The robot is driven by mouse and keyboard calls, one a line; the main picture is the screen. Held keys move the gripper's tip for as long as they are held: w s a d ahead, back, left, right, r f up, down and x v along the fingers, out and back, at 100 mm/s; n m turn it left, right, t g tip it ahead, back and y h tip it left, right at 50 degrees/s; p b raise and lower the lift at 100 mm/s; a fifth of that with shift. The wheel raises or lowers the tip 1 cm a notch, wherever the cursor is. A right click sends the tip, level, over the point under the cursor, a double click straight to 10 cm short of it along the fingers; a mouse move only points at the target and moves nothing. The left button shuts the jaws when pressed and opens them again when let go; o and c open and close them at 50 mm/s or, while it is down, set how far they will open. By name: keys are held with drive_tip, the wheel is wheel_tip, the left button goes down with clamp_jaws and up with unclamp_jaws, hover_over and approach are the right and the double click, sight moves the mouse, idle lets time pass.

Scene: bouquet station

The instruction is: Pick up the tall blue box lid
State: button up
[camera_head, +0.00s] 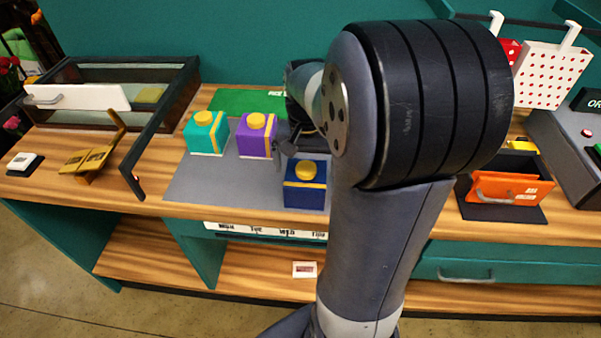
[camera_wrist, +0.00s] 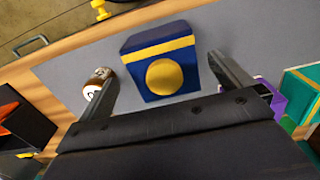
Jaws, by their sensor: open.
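The blue box (camera_head: 304,194) stands upright on the grey mat, with a yellow band and a round yellow knob on its lid (camera_head: 305,171). In the wrist view the blue box (camera_wrist: 140,48) lies between my finger tips, its yellow knob (camera_wrist: 164,76) facing the camera. My gripper (camera_wrist: 160,68) is open, one finger on each side of the box, with visible gaps and nothing held. In the head view my gripper (camera_head: 287,148) is just behind and above the box, partly hidden by my arm. The seam between lid and box is not clear.
A purple box (camera_head: 257,137) and a teal box (camera_head: 206,134) stand to the left on the grey mat (camera_head: 240,187). A small brown-and-white item (camera_wrist: 97,83) is beside my left finger in the wrist view. An orange bin (camera_head: 507,190) is at right.

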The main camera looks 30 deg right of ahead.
sight(305, 183)
drive_tip(key=shift+w+d+f+p, duration=0.15)
drive_tip(key=shift+f+p, duration=0.1)
drive_tip(key=shift+f, duration=1.65)
drive_tip(key=shift+w+d+f+p, duration=0.15)
drive_tip(key=shift+f+p, duration=0.1)
drive_tip(key=shift+f, duration=1.65)
drive_tip(key=shift+a, duration=0.1)
drive_tip(key=shift+c, duration=0.6)
drive_tip(key=c, duration=0.6)
